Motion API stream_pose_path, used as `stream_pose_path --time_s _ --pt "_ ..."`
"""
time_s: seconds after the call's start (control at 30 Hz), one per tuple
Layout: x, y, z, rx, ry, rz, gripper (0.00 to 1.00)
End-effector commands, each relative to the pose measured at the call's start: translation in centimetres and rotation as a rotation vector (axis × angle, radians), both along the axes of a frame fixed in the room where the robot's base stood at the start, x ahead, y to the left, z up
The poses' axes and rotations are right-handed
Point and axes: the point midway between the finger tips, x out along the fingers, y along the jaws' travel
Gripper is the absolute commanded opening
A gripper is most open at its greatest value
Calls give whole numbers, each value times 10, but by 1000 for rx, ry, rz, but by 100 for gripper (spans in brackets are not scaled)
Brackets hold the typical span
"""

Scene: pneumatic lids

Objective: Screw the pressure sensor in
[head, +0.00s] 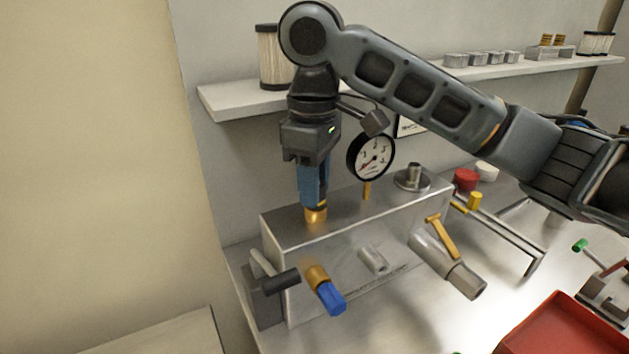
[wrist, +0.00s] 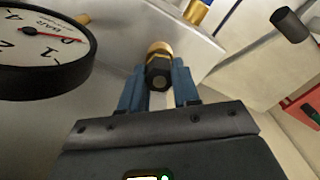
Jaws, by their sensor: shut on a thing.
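The pressure sensor (head: 316,214) is a small part with a brass lower body, at the left of the metal block's (head: 335,213) top face. In the wrist view the sensor (wrist: 158,68) shows a dark hexagonal end and a gold collar. My gripper (head: 314,202) points down over the block, its blue fingers shut on the sensor. In the wrist view the fingers of my gripper (wrist: 159,84) lie on both sides of it. The sensor looks upright and its base appears to meet the top face. Its thread is hidden, so I cannot tell how deep it sits.
A round pressure gauge (head: 371,157) stands on the block close to the right of my gripper. A blue-ended brass fitting (head: 325,290), a black-handled valve (head: 272,283) and a yellow-levered valve (head: 445,259) stick out in front. A red tray (head: 566,330) lies at the lower right. A shelf (head: 235,100) runs behind.

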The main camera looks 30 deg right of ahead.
Motion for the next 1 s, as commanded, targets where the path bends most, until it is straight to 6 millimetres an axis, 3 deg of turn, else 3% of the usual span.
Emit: stream_pose_path --time_s 0.17,0.47,0.5,0.77,1.0 --pt "1 -1 0 -1 -2 -101 0" --pt "1 -2 0 -1 -2 -483 0" --pt "1 -2 0 -1 -2 -473 34" --pt "1 -1 0 0 -1 -467 59" --pt "1 -1 0 -1 -1 -465 60"
